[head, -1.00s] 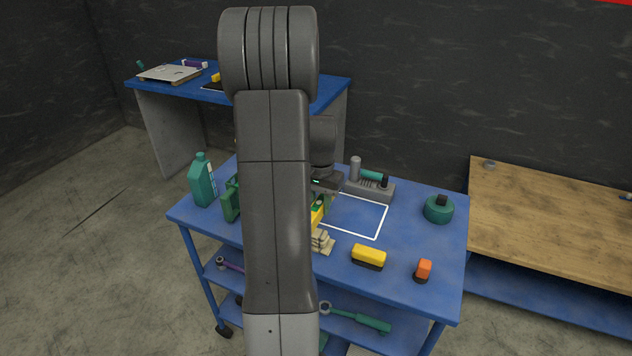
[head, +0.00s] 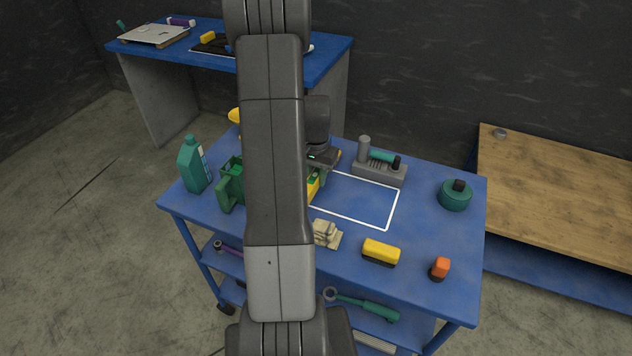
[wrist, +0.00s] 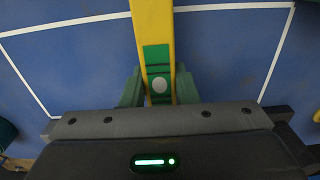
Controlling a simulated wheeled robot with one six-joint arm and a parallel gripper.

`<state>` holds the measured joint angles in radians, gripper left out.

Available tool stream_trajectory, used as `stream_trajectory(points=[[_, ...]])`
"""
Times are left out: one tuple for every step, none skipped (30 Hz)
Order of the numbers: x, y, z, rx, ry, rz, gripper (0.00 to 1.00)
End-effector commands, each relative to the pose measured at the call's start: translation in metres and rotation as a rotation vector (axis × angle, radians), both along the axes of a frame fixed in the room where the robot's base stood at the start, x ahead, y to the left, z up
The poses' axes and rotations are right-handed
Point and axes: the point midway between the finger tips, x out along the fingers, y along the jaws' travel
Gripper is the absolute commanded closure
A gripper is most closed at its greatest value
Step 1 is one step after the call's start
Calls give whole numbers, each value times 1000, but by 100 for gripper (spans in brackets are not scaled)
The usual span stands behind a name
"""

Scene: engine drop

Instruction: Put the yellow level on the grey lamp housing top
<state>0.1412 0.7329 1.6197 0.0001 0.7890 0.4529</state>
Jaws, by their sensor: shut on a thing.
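My gripper (wrist: 157,88) is shut on the yellow level (wrist: 152,25), a yellow bar with a green middle section and a round grey spot. The bar runs up out of the wrist view, over the blue table top.
The blue table (head: 300,262) has a white outlined rectangle, bare on its right.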

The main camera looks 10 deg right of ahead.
Motion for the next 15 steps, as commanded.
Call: stream_trajectory(points=[[-1,0,-7,0,4,0,99],[-1,0,-11,1,4,0,99],[-1,0,-16,0,4,0,99],[-1,0,-20,0,4,0,99],[-1,0,-23,0,4,0,99],[0,0,-26,0,2,0,99],[0,0,-28,0,1,0,99],[0,0,-29,1,1,0,99],[0,0,-30,0,0,0,99],[0,0,-30,0,0,0,99],[0,0,-30,0,0,0,99],[0,0,-30,0,0,0,99],[0,0,-30,0,0,0,99],[0,0,-30,0,0,0,99],[0,0,-30,0,0,0,99]])
